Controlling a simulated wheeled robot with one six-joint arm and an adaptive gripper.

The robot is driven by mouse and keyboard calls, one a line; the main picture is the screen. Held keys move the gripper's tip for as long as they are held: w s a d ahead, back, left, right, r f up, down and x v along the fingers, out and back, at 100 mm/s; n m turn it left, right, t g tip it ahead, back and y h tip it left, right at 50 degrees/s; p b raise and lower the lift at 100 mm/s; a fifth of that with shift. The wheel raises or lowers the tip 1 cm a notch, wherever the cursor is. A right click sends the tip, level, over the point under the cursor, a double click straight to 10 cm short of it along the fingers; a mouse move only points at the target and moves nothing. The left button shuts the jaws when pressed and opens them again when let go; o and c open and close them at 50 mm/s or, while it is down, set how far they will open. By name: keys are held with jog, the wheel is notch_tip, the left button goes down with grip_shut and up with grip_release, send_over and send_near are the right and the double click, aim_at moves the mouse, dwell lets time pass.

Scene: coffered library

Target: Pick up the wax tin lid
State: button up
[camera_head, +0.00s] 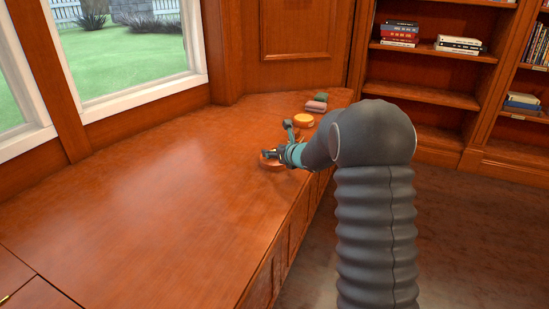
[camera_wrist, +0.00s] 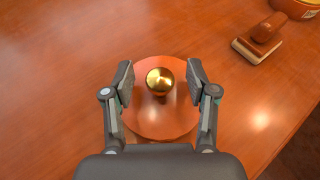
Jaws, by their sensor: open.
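The wax tin lid (camera_wrist: 160,122) is a round, flat orange-brown disc with a shiny gold knob (camera_wrist: 159,81) on top. It lies on the wooden window-seat top, and part of its edge shows in the head view (camera_head: 267,163). My gripper (camera_wrist: 160,78) is open over the lid, one finger on each side of the knob, with a visible gap on both sides. In the head view my gripper (camera_head: 277,145) is low over the lid and hides much of it. The exact height of the fingertips above the lid cannot be told.
A wooden-handled block (camera_wrist: 259,43), like a brush or stamp, lies to the upper right in the wrist view. Beyond it is a round tin (camera_wrist: 297,7), with a yellow top (camera_head: 303,118). Pink and green items (camera_head: 316,105) lie farther back. The bench's left is clear; its front edge is close right.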

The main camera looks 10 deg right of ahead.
grip_shut()
dwell(0.4)
jog(key=shift+r, duration=0.55)
notch_tip(320, 180, up, 4)
jog(key=shift+f+p, duration=0.2)
jog(key=shift+p, duration=0.25)
jog(key=w+d+r+p, duration=0.2)
jog(key=w+r+p, duration=0.2)
jog(key=w, duration=0.7)
notch_tip(320, 180, up, 2)
jog(key=shift+w+r+p, duration=0.15)
jog(key=shift+w+p, duration=0.15)
jog(key=shift+s, duration=0.1)
